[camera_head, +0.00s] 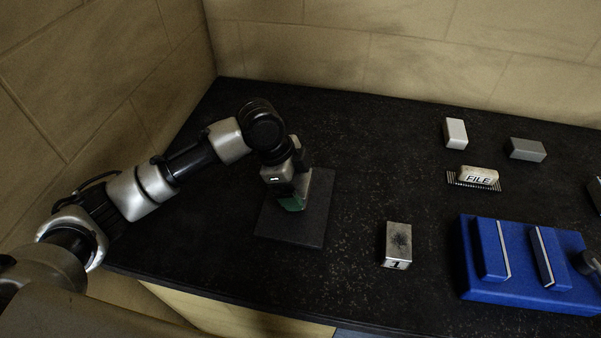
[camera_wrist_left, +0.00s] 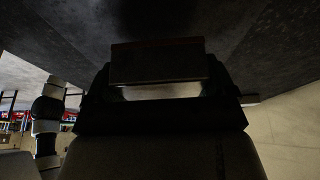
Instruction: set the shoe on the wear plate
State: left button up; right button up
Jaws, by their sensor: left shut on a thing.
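My left gripper (camera_head: 291,190) is over the far half of a flat, dark grey square plate (camera_head: 292,232), which I take for the wear plate. The gripper is shut on a small block, which I take for the shoe (camera_head: 304,190). In the head view the gripper hides most of it. In the left wrist view the shoe (camera_wrist_left: 158,64) is a grey block with a reddish-brown edge, held across the fingers. I cannot tell whether its underside touches the plate.
Right of the plate stands a metal block marked 1 (camera_head: 398,246). A file block (camera_head: 478,175), a white block (camera_head: 455,133) and a grey block (camera_head: 527,149) lie further back. The black worktop (camera_head: 350,150) behind the plate is clear.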

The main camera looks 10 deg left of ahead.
pick_arm(q)
jog(key=shift+f, duration=0.95)
pick_arm(e)
jog(key=shift+r, duration=0.25)
jog(key=shift+d, duration=0.2)
pick_arm(q)
jog(key=o, duration=1.6)
jog(key=shift+s+f, duration=0.1)
jog(key=shift+f, duration=0.15)
pick_arm(e)
jog(key=shift+d, duration=0.15)
